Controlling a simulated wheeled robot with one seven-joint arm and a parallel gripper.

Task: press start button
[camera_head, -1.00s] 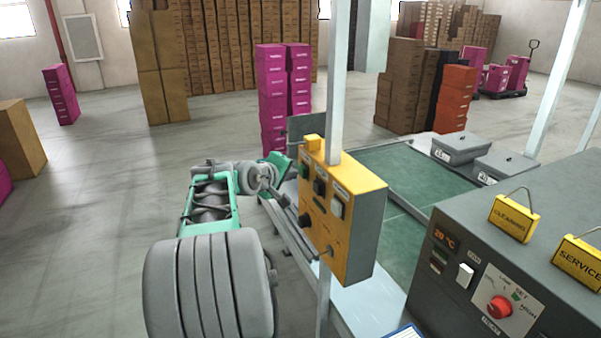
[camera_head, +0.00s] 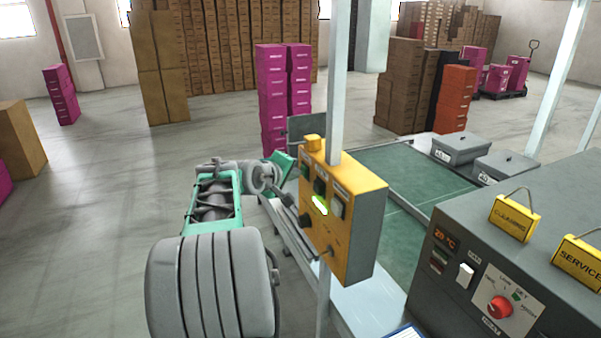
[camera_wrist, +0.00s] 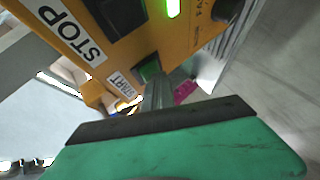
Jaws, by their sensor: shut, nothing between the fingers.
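The yellow control box (camera_head: 353,236) is on a post in the middle of the head view. The green start button (camera_wrist: 150,68), beside a START label (camera_wrist: 122,83), shows in the wrist view. My gripper (camera_wrist: 162,90) is shut and empty, its fingertips at or very near the start button; contact cannot be told for sure. A STOP label (camera_wrist: 65,32) sits beside a dark button (camera_wrist: 122,14). A light (camera_head: 320,205) on the box glows green, also in the wrist view (camera_wrist: 173,7). The fingertips are hard to make out in the head view.
A grey machine (camera_head: 450,290) with a red knob and yellow signs stands at the right. A green conveyor belt (camera_head: 400,170) runs behind the control box. Stacked pink boxes (camera_head: 272,95) stand behind.

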